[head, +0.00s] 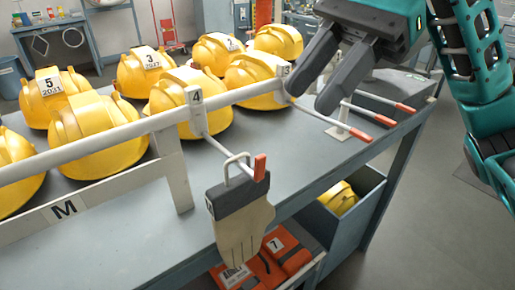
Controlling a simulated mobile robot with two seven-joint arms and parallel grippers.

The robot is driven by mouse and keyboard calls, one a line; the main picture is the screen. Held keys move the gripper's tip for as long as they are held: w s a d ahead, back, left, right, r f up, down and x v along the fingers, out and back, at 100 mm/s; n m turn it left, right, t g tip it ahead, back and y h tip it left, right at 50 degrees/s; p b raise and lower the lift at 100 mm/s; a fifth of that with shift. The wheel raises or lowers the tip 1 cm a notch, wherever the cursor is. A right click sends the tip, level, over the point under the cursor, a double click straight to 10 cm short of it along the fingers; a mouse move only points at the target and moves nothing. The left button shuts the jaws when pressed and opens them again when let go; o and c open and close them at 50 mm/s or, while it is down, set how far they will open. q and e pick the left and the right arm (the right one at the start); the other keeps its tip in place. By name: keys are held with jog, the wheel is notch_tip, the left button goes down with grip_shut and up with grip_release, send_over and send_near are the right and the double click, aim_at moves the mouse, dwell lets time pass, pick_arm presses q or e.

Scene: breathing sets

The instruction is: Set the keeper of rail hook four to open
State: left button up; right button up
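Rail hook four is a thin grey rod (217,149) under the tag "4" (196,97) on the white rail (130,132). A red keeper (260,167) stands upright at its outer end. A wire loop (229,160) hangs around the rod, holding a dark clip block (238,197) with a tan glove-like piece (243,232) below. My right gripper (308,99) is open and empty, above and to the right of hook four, near the neighbouring hooks, apart from the keeper. My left gripper is not in view.
Neighbouring hooks have red tips (360,133) lying in line with their rods. Several yellow helmets (85,130) stand on the grey table (120,262) behind the rail. An orange bag (262,268) lies on a lower shelf. The floor at right is clear.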

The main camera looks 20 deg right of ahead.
aim_at(263, 155)
jog(key=x, duration=1)
jog(key=shift+a, duration=0.15)
grip_shut()
